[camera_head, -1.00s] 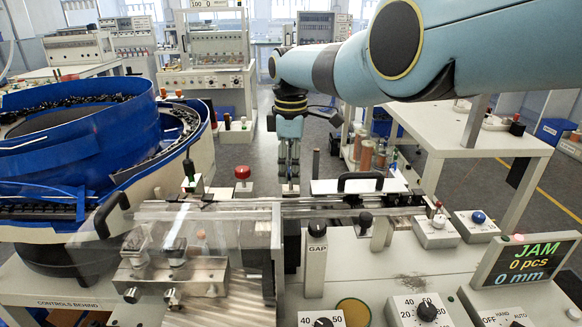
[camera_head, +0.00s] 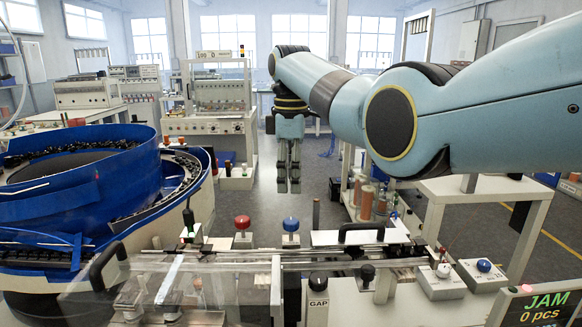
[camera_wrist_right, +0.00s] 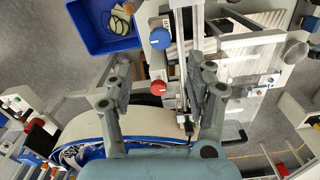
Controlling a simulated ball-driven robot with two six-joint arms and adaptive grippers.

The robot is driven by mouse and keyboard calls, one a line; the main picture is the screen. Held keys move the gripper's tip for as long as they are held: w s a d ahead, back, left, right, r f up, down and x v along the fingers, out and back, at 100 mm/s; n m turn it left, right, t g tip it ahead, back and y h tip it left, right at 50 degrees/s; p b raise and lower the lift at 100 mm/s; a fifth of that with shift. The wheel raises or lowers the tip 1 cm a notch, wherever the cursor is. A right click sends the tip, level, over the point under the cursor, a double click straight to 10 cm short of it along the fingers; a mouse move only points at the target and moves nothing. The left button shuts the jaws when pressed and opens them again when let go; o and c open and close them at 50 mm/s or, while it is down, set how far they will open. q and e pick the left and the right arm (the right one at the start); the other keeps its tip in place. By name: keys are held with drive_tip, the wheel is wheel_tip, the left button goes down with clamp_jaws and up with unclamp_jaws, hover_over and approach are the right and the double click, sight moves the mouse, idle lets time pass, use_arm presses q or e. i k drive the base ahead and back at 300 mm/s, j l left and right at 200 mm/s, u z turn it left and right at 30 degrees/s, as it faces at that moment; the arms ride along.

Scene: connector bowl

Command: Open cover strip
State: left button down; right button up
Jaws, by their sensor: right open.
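A white strip with a black bar handle (camera_head: 362,237) lies over the right part of the narrow track (camera_head: 270,255) in the head view; I take it for the cover strip. A clear cover (camera_head: 200,285) with another black handle spans the left front. My right gripper (camera_head: 288,187) hangs fingers down above and behind the track, left of the white strip, apart from it and empty. In the right wrist view its fingers (camera_wrist_right: 160,72) are spread wide, with the blue knob (camera_wrist_right: 160,38) and red knob (camera_wrist_right: 158,88) showing between them. My left gripper is not in view.
A blue bowl feeder (camera_head: 80,190) stands at the left. The red knob (camera_head: 242,222) and blue knob (camera_head: 291,225) stand upright behind the track. A display (camera_head: 540,308) reads JAM, 0 pcs. A blue bin (camera_wrist_right: 105,22) shows in the wrist view. Open floor lies behind the bench.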

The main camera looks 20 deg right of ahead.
sight(350, 234)
drive_tip(key=k+j, duration=0.2)
drive_tip(key=k, duration=0.3)
drive_tip(key=k+j, duration=0.2)
drive_tip(key=k, duration=0.25)
drive_tip(key=k+j, duration=0.25)
drive_tip(key=k, duration=0.25)
